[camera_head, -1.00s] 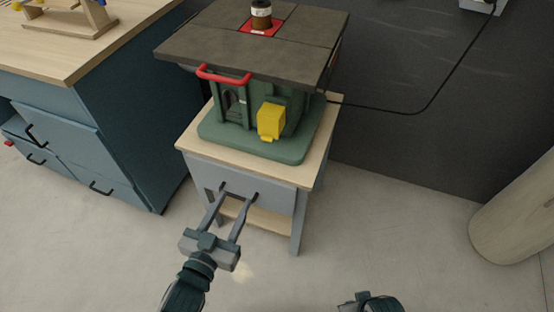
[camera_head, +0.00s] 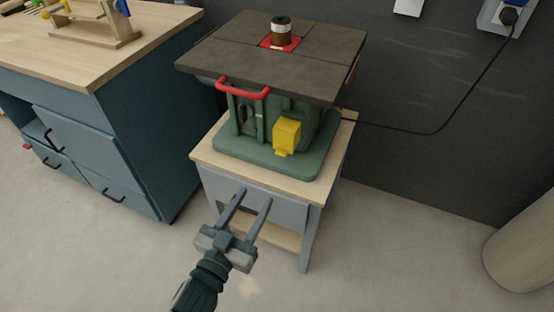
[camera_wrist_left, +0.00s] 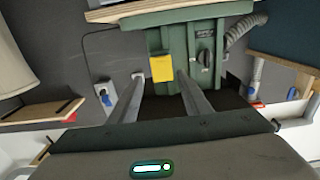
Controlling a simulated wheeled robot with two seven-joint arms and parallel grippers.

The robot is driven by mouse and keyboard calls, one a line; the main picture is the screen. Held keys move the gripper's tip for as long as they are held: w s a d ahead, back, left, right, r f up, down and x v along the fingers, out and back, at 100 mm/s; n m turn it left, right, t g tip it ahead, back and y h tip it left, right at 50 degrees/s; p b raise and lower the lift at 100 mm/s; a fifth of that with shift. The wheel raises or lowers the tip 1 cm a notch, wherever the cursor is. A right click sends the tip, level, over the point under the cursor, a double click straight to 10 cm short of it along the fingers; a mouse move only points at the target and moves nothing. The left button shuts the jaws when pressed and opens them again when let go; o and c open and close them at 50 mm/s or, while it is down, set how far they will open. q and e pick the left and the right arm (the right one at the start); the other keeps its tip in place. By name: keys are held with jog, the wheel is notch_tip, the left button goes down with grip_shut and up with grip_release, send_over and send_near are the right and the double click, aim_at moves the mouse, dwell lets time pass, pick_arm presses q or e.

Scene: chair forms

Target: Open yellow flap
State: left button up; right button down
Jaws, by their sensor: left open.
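The yellow flap (camera_head: 287,136) sits on the front of a green machine (camera_head: 240,140) with a dark flat top. The machine stands on a small wooden-topped table. My left gripper (camera_head: 256,195) is open and empty, in front of the table and below the flap. In the left wrist view the yellow flap (camera_wrist_left: 162,68) appears between the open fingers, beyond their tips. The fingers do not touch it. My right gripper is not in view.
A red handle (camera_head: 243,88) juts out from under the machine's top (camera_head: 310,60). A blue cabinet (camera_head: 150,120) stands at the left. A black cable (camera_head: 430,132) runs to a wall socket. A pale wooden cylinder (camera_head: 525,250) stands at the right. The floor in front is clear.

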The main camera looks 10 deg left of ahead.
pick_arm(q)
send_near(286, 137)
jog(key=w+f, duration=0.5)
jog(key=shift+w+d+f, duration=0.2)
jog(key=shift+w+d, duration=0.35)
jog(key=shift+w, duration=0.05)
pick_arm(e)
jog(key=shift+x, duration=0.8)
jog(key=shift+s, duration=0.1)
pick_arm(q)
grip_shut()
